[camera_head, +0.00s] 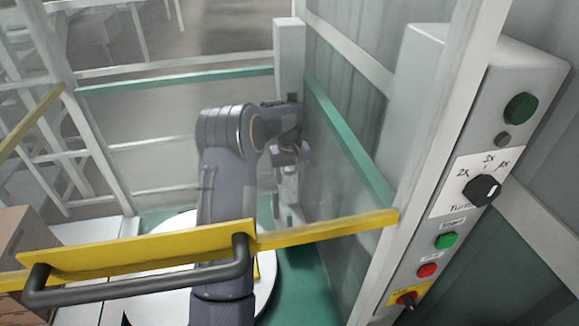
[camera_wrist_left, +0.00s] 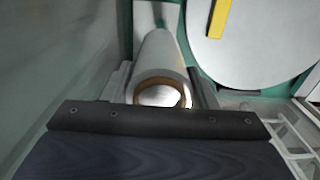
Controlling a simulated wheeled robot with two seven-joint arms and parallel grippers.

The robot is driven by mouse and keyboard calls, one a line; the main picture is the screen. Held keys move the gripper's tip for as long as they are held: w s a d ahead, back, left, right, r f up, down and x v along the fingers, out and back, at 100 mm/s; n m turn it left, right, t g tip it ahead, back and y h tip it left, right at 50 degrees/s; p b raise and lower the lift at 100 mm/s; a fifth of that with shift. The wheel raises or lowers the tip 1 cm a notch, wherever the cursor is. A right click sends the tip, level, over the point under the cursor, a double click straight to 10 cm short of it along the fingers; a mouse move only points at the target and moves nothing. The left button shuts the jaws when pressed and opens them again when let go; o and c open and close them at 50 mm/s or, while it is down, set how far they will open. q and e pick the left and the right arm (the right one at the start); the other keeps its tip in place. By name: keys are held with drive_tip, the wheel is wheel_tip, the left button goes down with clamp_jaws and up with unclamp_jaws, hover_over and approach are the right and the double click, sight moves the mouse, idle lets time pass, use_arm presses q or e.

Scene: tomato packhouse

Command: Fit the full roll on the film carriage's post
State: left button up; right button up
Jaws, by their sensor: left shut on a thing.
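My left gripper (camera_head: 290,158) is past the yellow bar, beside the grey upright column. It is shut on the roll (camera_head: 289,187), a pale cylinder hanging roughly upright below it. In the left wrist view the roll (camera_wrist_left: 160,60) shows its brown-rimmed core end toward the camera, between the fingers of my left gripper (camera_wrist_left: 161,92). The column (camera_head: 289,60) stands just behind my wrist. I cannot make out the film carriage or its post clearly; the arm and roll cover that area. My right gripper is not in view.
A yellow gate bar (camera_head: 330,229) with a black handle (camera_head: 140,293) crosses in front. A white round turntable (camera_head: 262,283) lies below on a green base (camera_head: 315,275). A control box (camera_head: 440,215) with knob and buttons stands right. A green rail (camera_head: 350,145) runs close beside my wrist.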

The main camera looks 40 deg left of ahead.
use_arm(q)
wheel_tip(320, 180, down, 5)
drive_tip(key=b, duration=0.3)
drive_tip(key=shift+b, duration=0.3)
drive_tip(key=shift+f, duration=0.1)
drive_tip(key=shift+d+f, duration=0.1)
drive_tip(key=shift+f, duration=0.05)
drive_tip(key=shift+f, duration=0.15)
drive_tip(key=shift+f+b, duration=0.15)
drive_tip(key=shift+b, duration=0.15)
idle(0.4)
drive_tip(key=shift+f+b, duration=1.1)
drive_tip(key=shift+f, duration=0.75)
drive_tip(key=shift+f, duration=0.15)
drive_tip(key=shift+f+b, duration=1.1)
drive_tip(key=shift+f, duration=0.5)
